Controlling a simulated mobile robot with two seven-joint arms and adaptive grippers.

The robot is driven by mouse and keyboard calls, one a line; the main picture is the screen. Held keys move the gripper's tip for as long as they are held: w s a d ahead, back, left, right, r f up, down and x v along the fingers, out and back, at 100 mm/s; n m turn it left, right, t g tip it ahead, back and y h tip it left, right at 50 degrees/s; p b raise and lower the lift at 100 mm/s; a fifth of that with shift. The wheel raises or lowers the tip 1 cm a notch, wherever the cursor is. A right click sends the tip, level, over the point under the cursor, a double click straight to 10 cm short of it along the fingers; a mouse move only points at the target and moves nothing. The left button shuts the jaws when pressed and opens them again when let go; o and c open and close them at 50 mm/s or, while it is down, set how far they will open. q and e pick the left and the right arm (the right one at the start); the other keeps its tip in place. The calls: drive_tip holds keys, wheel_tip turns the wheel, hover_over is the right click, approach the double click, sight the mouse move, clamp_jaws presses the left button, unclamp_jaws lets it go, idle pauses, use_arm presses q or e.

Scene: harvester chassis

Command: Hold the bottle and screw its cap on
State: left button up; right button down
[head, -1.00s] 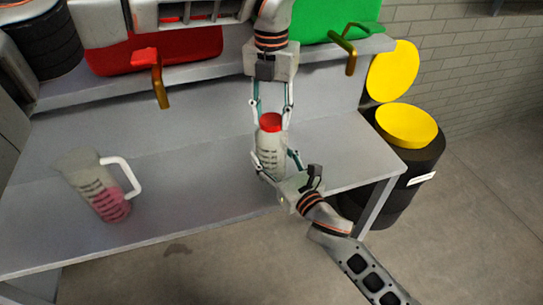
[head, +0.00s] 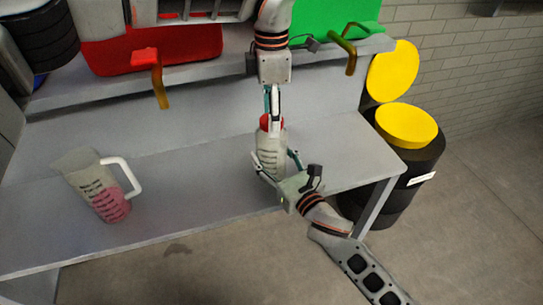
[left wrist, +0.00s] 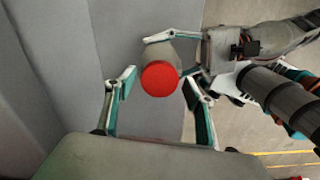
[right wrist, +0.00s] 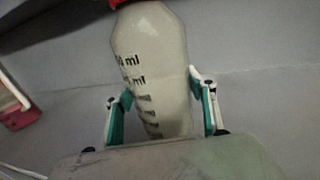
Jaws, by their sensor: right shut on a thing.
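The bottle (head: 270,160) is pale with dark volume marks and stands upright near the table's front right edge. Its red cap (head: 264,122) sits on top; how tightly it sits cannot be told. My right gripper (head: 275,158) is shut around the bottle's body, with one finger on each side in the right wrist view (right wrist: 160,100). My left gripper (head: 272,112) points down over the cap and partly hides it. In the left wrist view its fingers are apart on either side of the cap (left wrist: 160,78), with gaps to it.
A measuring jug (head: 97,188) with pink liquid and a white handle stands on the table (head: 190,150) at left. Red (head: 112,57) and green (head: 335,20) cans with spouts are on the shelf behind. A black drum with yellow lid (head: 407,125) stands right of the table.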

use_arm(q)
drive_tip(key=shift+r, duration=2.25)
drive_tip(key=shift+c, duration=0.3)
drive_tip(key=n, duration=0.2)
drive_tip(key=r+n, duration=0.1)
drive_tip(key=n, duration=0.1)
drive_tip(key=shift+n, duration=0.4)
drive_tip(key=n, duration=0.2)
drive_tip(key=r+n, duration=0.1)
drive_tip(key=shift+n, duration=0.4)
drive_tip(key=n, duration=0.2)
drive_tip(key=r+n, duration=0.1)
drive_tip(key=n, duration=0.4)
drive_tip(key=shift+r, duration=0.25)
drive_tip(key=shift+f, duration=0.1)
drive_tip(key=shift+f, duration=3.95)
